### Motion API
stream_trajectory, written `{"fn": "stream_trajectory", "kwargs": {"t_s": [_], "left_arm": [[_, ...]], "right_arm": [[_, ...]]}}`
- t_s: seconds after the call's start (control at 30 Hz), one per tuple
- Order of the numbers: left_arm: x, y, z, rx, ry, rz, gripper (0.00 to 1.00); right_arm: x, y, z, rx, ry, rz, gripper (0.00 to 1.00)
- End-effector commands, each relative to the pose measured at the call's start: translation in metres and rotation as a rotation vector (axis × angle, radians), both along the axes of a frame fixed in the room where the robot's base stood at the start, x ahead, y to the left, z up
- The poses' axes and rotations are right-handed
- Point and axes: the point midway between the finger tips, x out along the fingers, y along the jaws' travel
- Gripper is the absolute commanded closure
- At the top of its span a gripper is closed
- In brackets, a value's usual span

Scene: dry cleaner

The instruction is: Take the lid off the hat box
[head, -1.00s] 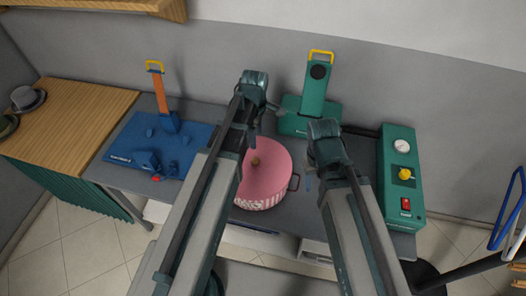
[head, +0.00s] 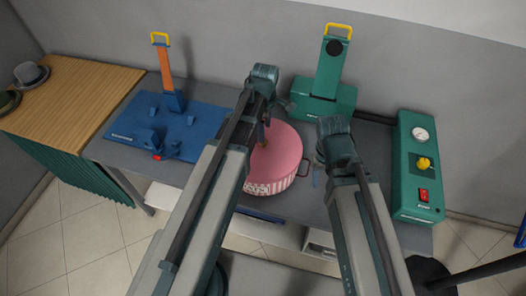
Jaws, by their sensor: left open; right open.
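The hat box (head: 268,187) is round with a pink-and-white striped side and stands on the grey worktop. Its flat pink lid (head: 285,150) is on it. My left gripper (head: 264,122) is open and pointing down over the left part of the lid. Its fingers are around or just above the knob, which they mostly hide; I cannot tell whether they touch it. My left arm covers the left side of the box. My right gripper (head: 319,160) is open and empty, just right of the box, near the dark side handle (head: 303,168).
A blue board (head: 190,140) with an orange upright lies left. A green press (head: 325,95) with a yellow handle stands behind. A wooden counter (head: 72,95) with hats is far left.

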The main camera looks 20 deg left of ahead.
Motion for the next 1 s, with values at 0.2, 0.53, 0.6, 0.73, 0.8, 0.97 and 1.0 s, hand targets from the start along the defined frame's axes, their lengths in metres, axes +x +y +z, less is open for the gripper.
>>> {"fn": "stream_trajectory", "kwargs": {"t_s": [0.2, 0.53, 0.6, 0.73, 0.8, 0.97, 1.0], "left_arm": [[0.0, 0.0, -0.003, 0.0, 0.0, 0.0, 0.23], [-0.003, 0.006, -0.038, 0.0, 0.0, 0.001, 0.23], [-0.003, 0.006, -0.046, 0.0, 0.0, 0.0, 0.23], [-0.003, 0.006, -0.054, 0.0, 0.0, 0.0, 0.23], [-0.003, 0.006, -0.054, 0.0, 0.0, 0.0, 0.23], [-0.003, 0.006, -0.052, 0.0, 0.0, 0.0, 0.23], [-0.003, 0.006, -0.052, 0.0, 0.0, 0.0, 0.27]], "right_arm": [[0.0, 0.0, -0.003, 0.0, 0.0, 0.0, 0.5], [0.0, 0.0, -0.038, 0.0, 0.0, -0.002, 0.5], [0.0, 0.0, -0.046, 0.0, 0.0, -0.002, 0.5], [0.0, 0.0, -0.054, 0.0, 0.0, -0.002, 0.5], [0.0, 0.0, -0.054, 0.0, 0.0, -0.002, 0.5], [0.0, 0.0, -0.052, 0.0, 0.0, -0.002, 0.5], [0.0, 0.0, -0.052, 0.0, 0.0, -0.002, 0.5]]}}
